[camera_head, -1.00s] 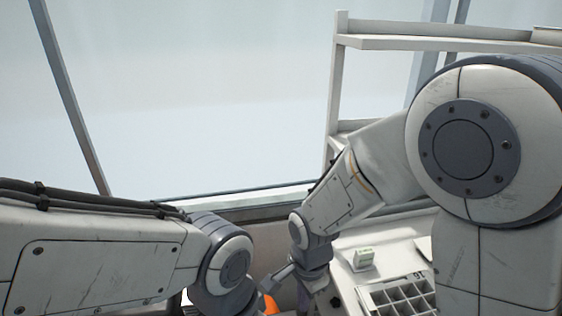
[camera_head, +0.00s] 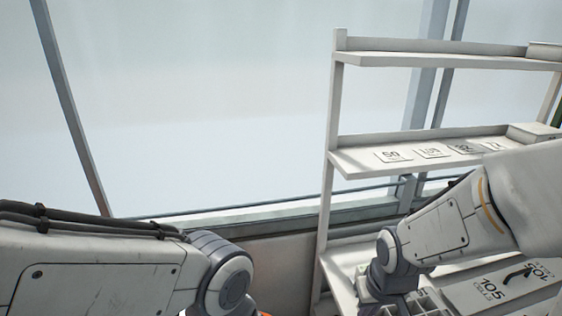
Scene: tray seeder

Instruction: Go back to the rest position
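My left arm comes in from the left and bends down at its wrist joint (camera_head: 228,282) at the bottom edge. Its gripper is below the picture. My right arm reaches in from the right, above the lower shelf, and its wrist (camera_head: 385,268) points down. The fingers of the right gripper do not show clearly, so I cannot tell whether they are open or shut, or whether they hold anything.
A white shelf rack (camera_head: 336,120) stands at the right. Its middle shelf (camera_head: 350,164) bears several numbered cards (camera_head: 432,150). White panels marked 105 (camera_head: 490,291) lie on the lower shelf. Window bars (camera_head: 70,110) and a low sill (camera_head: 270,214) stand behind. A sliver of orange shows at the bottom edge.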

